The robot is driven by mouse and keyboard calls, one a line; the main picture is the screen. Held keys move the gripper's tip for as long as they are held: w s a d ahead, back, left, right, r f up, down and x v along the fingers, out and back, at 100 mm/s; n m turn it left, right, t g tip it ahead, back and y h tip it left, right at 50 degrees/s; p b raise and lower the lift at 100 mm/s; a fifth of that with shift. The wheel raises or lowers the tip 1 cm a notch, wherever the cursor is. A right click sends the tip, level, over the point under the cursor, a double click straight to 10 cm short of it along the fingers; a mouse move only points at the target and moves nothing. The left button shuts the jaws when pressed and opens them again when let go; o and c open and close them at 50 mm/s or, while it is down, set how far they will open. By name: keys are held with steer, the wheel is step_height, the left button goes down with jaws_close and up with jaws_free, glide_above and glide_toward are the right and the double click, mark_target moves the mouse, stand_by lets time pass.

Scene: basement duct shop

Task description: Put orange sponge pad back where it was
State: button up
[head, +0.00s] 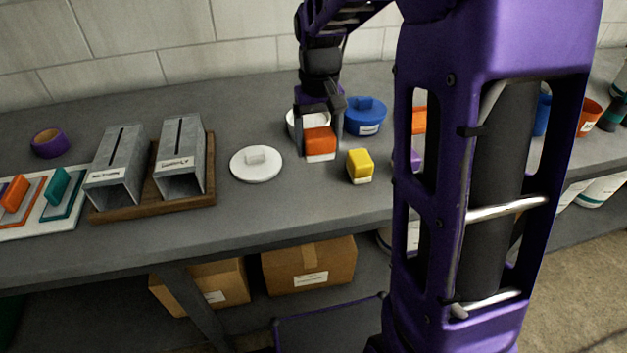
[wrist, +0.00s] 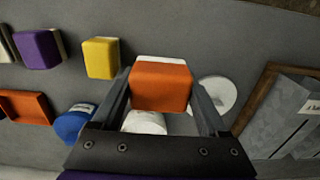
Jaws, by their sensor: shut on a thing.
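The orange sponge pad (head: 319,140) has an orange top and a white underside. My gripper (head: 321,138) is shut on it, with one finger on each side, at or just above the grey bench; I cannot tell whether it touches. In the wrist view the pad (wrist: 162,86) sits between the two fingers (wrist: 162,103). A yellow sponge pad (head: 360,164) stands just to its right in the head view, apart from it. A purple pad (wrist: 38,49) lies beyond the yellow one (wrist: 101,58) in the wrist view, mostly hidden by my arm in the head view.
A white round pot (head: 293,124) and a blue lidded pot (head: 366,113) stand behind the pad. A white lid (head: 257,165) lies to its left. Two grey metal ducts (head: 180,160) sit on a wooden board (head: 150,206) farther left. An orange bin (wrist: 25,108) shows in the wrist view.

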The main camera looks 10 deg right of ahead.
mark_target(318, 132)
step_height(318, 132, down, 8)
steer(key=shift+f+b, duration=0.25)
steer(key=shift+b, duration=0.35)
steer(key=shift+f, duration=0.2)
steer(key=o, duration=1.1)
steer(key=shift+r, duration=0.15)
step_height(318, 132, up, 12)
steer(key=shift+r+p, duration=0.1)
steer(key=shift+p, duration=0.9)
steer(key=shift+w, duration=0.1)
